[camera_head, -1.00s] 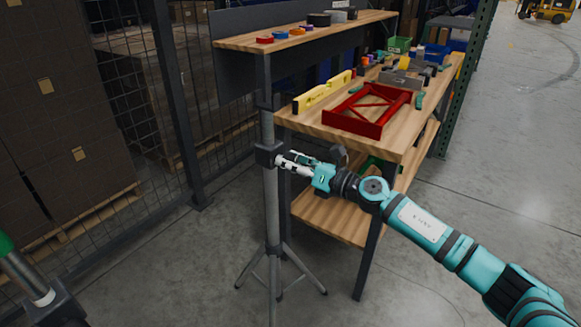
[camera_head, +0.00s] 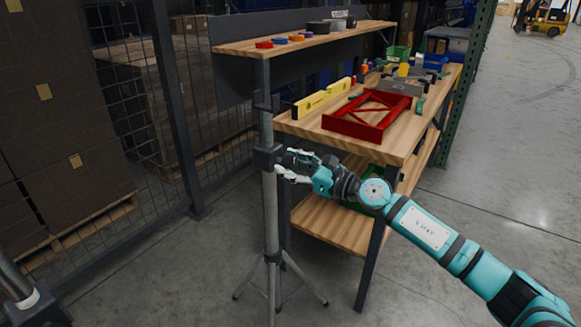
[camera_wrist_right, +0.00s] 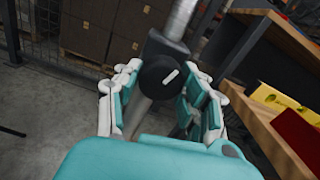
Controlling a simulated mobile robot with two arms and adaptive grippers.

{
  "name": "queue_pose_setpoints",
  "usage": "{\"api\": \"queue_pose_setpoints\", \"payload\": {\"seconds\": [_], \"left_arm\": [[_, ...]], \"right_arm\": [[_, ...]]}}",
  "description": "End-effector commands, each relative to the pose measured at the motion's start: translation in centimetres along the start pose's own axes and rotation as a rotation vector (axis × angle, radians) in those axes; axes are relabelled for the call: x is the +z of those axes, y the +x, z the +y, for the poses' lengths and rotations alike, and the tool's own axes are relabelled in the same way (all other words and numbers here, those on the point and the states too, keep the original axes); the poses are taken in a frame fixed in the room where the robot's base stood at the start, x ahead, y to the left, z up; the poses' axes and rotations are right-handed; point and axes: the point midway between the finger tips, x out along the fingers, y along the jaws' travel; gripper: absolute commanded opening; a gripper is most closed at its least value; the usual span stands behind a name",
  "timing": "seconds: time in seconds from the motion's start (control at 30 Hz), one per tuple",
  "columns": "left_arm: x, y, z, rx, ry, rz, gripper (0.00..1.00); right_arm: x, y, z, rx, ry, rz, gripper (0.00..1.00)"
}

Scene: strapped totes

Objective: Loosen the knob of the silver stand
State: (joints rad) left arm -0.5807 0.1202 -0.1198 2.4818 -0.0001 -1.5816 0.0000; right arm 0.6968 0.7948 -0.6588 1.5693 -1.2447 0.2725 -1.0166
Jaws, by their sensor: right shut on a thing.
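The silver stand (camera_head: 270,215) is an upright grey pole on a tripod base, left of the workbench. A dark clamp collar (camera_head: 265,158) sits on the pole. In the right wrist view, the round black knob (camera_wrist_right: 160,77) faces the camera, with a white mark slanting up to the right. The stand's pole (camera_wrist_right: 180,20) runs behind it. My right gripper (camera_head: 284,166) is at the collar's right side, shut on the knob. Its fingers (camera_wrist_right: 160,92) lie on both sides of the knob in the wrist view. My left gripper is not in view.
The wooden workbench (camera_head: 405,145) stands just right of the stand, holding a red frame (camera_head: 368,135) and a yellow level (camera_head: 322,98). Its upper shelf (camera_head: 240,47) is behind the pole. A wire fence (camera_head: 215,145) stands behind. Open floor (camera_head: 480,220) lies right.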

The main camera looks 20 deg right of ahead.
Motion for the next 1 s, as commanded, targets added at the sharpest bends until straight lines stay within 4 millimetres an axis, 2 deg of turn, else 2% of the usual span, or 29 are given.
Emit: {"api": "queue_pose_setpoints", "payload": {"seconds": [0.37, 0.4, 0.57, 0.87, 1.0], "left_arm": [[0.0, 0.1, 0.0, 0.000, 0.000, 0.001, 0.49], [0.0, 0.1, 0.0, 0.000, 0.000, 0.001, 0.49], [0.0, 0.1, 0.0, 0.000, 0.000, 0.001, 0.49], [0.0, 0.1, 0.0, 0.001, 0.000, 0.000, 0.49], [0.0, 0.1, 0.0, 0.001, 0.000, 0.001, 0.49]], "right_arm": [[-0.4, 0.0, 0.2, 0.005, -0.003, 0.008, 0.08], [-0.4, 0.0, 0.2, 0.005, -0.003, 0.007, 0.43], [-0.3, 0.0, 0.1, 0.003, -0.003, 0.005, 0.64], [-0.1, -0.1, 0.0, 0.001, -0.003, 0.002, 0.64], [-0.2, -1.5, 0.0, 0.000, -0.003, 0.004, 0.64]]}}
